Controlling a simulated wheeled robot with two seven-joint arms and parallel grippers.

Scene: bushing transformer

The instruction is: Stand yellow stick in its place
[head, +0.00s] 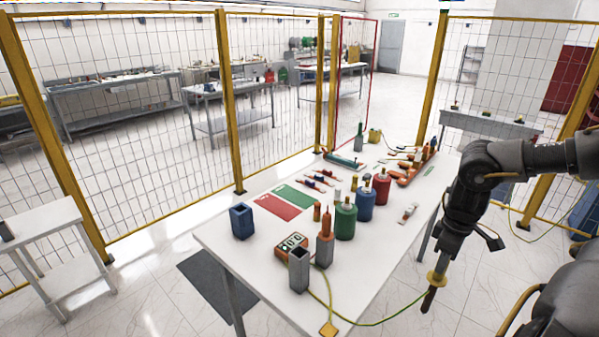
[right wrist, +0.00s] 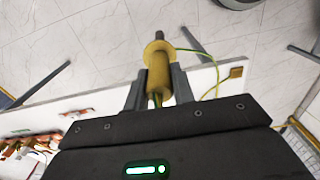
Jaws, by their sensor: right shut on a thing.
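My right gripper (head: 440,268) is shut on the yellow stick (head: 437,278) and holds it in the air off the table's right edge. The stick hangs roughly upright, its dark tip down. In the right wrist view, the yellow stick (right wrist: 158,78) sits between the two fingers of my right gripper (right wrist: 158,80), with its round collar beyond them. A yellow-green cable runs from the stick to a yellow square plate (head: 328,330) at the table's near edge. A grey square holder (head: 299,270) stands open and empty-looking near that edge. My left gripper is not in view.
An orange stick (head: 326,222) stands in another grey holder (head: 325,252), beside an orange meter box (head: 290,243). A blue holder (head: 241,222) stands at left. Green, blue and red bottles (head: 346,220) stand mid-table. The white table's (head: 385,285) near right part is clear except the cable.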

